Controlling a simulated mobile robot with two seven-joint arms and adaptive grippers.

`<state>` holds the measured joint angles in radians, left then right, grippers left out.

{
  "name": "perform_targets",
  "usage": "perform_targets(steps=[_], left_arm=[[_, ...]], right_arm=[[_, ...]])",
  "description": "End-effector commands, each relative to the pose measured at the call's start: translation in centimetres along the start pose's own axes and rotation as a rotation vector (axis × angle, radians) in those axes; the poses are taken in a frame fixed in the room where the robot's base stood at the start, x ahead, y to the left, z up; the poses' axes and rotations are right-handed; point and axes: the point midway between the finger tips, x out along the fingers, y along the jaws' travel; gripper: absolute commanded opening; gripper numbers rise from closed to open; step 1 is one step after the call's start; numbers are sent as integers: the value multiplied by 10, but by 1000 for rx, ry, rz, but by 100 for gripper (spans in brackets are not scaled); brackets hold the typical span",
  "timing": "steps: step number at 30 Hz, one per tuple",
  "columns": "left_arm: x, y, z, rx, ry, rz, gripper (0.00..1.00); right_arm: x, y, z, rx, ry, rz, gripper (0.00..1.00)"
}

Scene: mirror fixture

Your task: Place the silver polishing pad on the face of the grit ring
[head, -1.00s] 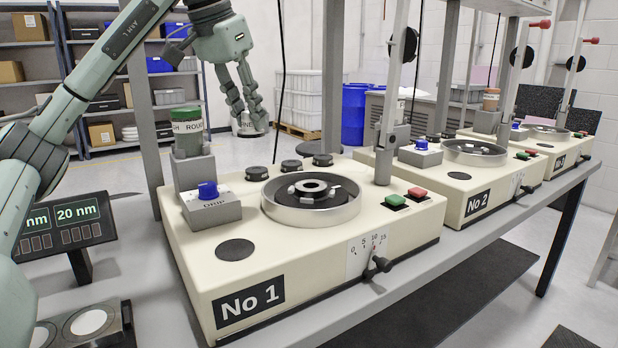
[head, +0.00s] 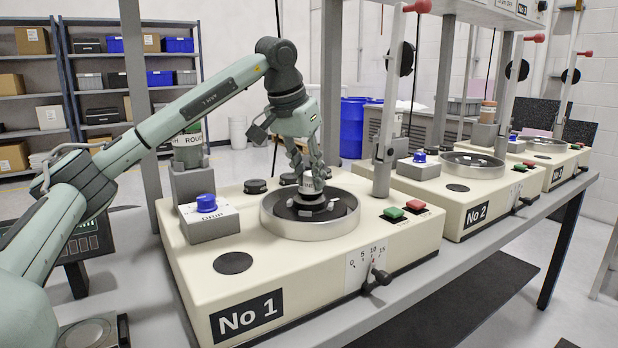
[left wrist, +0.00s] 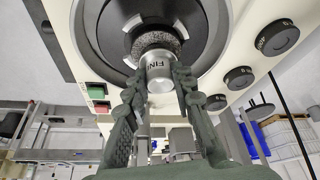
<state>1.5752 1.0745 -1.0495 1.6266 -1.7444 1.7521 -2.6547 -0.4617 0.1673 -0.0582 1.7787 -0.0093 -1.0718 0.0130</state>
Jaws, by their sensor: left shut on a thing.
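My left gripper (head: 311,172) is shut on the silver polishing pad (head: 309,188), a short cylinder. In the left wrist view, my left gripper (left wrist: 160,84) has a finger on each side of the pad (left wrist: 160,74), whose label starts "FIN". The grit ring, a speckled grey ring (left wrist: 158,40), lies in the middle of the round pan (head: 345,222) of machine No 1. The pad is over the ring's middle in both views. It hides part of the ring, and I cannot tell whether they touch. My right gripper is out of view.
Machine No 1 (head: 190,280) has a blue-knob drip box (head: 208,215), a rough-grit bottle (head: 188,150) and an upright post (head: 385,150) around the pan. Green (head: 393,214) and red buttons (head: 416,206) sit at its right. Machine No 2 (head: 455,205) stands beyond.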

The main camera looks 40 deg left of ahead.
Motion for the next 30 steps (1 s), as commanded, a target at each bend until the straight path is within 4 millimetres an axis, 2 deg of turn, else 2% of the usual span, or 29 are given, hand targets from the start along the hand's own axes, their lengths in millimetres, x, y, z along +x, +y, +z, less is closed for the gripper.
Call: perform_targets(steps=[2, 11, 12, 17, 26, 30], left_arm=[[6, 0, 3, 0, 0, 0, 0], [8, 0, 4, 0, 1, 0, 0], [9, 0, 4, 0, 1, 0, 25], [8, 0, 4, 0, 1, 0, 45], [7, 0, 3, 0, 1, 0, 45], [-6, 0, 2, 0, 4, 1, 45]], right_arm=[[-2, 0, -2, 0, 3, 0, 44], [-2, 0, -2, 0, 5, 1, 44], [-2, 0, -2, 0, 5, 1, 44], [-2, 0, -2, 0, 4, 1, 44], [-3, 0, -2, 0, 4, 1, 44], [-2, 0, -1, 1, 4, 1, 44]])
